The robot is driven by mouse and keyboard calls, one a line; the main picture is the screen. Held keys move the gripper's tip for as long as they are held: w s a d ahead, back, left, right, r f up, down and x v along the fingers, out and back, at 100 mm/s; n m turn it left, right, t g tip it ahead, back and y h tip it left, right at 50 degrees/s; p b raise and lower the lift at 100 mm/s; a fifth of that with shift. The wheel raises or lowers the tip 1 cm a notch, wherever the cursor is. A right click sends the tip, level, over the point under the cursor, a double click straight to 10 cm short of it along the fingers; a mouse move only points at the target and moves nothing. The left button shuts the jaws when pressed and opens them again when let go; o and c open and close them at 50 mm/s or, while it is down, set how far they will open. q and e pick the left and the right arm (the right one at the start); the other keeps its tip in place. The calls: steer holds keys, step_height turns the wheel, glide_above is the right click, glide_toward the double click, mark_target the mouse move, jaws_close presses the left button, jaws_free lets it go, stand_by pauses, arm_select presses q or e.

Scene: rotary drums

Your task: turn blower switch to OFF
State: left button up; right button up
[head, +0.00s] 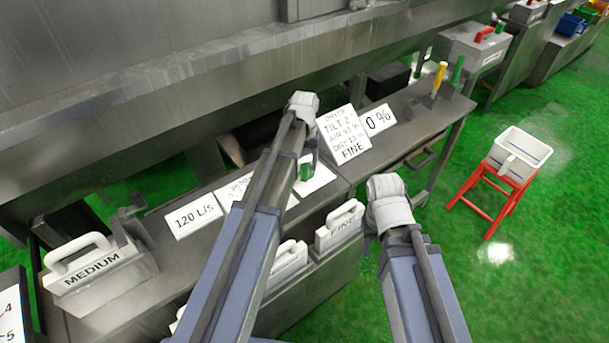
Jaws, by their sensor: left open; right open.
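No switch in the head view carries a readable blower or OFF label. A short green handle (305,171) sits on the bench beside a white label, partly hidden by my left arm. My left gripper (303,108) is above and behind that handle, apart from it as far as I can see. A yellow handle (439,76) and another green handle (457,70) stand upright at the bench's far right end. My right gripper (388,192) is over the bench's front right edge, away from the handles. Both grippers are open and look empty; their fingertips are hard to see.
Signs reading 120 L/s (194,215), FINE (345,133) and 0 % (378,119) stand along the metal bench (410,113). A MEDIUM box (95,270) is at left. A white bin on a red stool (485,205) stands on the open green floor.

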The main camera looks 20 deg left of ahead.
arm_select(q)
steer(key=shift+f+b, duration=1)
steer(key=shift+f, duration=0.5)
arm_select(e)
step_height(320, 180, down, 3)
arm_select(q)
jaws_close()
